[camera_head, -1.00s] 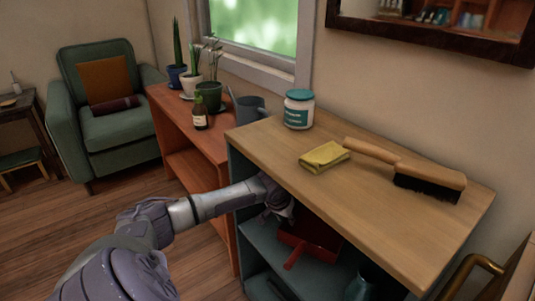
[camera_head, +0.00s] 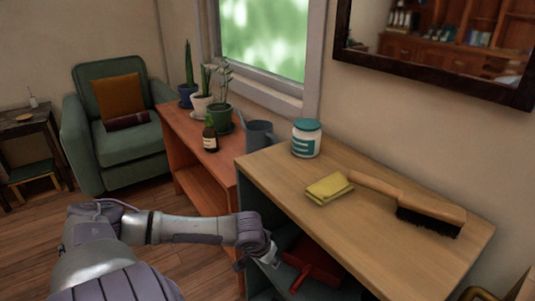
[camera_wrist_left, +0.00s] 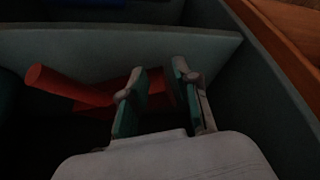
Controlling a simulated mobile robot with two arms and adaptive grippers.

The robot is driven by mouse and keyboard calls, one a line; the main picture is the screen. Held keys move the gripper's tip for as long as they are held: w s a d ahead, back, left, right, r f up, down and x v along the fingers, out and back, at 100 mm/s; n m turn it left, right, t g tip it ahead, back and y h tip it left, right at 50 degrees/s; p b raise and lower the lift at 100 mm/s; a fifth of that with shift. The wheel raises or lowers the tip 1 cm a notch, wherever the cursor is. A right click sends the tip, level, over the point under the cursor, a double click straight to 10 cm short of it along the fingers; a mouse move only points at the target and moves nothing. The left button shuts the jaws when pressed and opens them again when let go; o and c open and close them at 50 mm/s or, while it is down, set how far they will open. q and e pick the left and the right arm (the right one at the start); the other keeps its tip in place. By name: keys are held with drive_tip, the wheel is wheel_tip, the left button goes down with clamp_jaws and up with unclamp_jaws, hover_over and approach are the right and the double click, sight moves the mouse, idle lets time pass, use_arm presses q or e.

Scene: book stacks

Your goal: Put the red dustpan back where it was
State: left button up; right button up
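The red dustpan (camera_head: 318,262) lies on the shelf under the wooden top of the grey-blue unit, with its handle toward the open front. My left gripper (camera_head: 268,254) is at the unit's opening, left of the dustpan. In the left wrist view, its two fingers (camera_wrist_left: 160,95) stand apart with a gap between them. The dustpan (camera_wrist_left: 70,86) shows there beyond and left of the fingers, its handle pointing left. The fingers hide part of its pan, and the dark view does not show whether they touch it. My right gripper is not in view.
An orange-red bench (camera_head: 190,150) with plants, a bottle and a watering can (camera_head: 258,135) adjoins at left. The unit's side panel stands close to my gripper.

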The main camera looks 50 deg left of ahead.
use_arm(q)
drive_tip(key=s+d+f+m+h, duration=0.15)
drive_tip(key=s+d, duration=0.25)
drive_tip(key=d, duration=0.4)
drive_tip(key=s+d+f+m, duration=0.2)
drive_tip(key=s+d+m, duration=0.15)
drive_tip(key=d, duration=0.35)
drive_tip(key=s+d+r, duration=0.4)
drive_tip(key=s+d, duration=0.4)
drive_tip(key=shift+r+m+g, duration=0.2)
drive_tip(key=shift+m+g, duration=0.1)
drive_tip(key=shift+g, duration=0.1)
drive_tip(key=shift+d, duration=0.1)
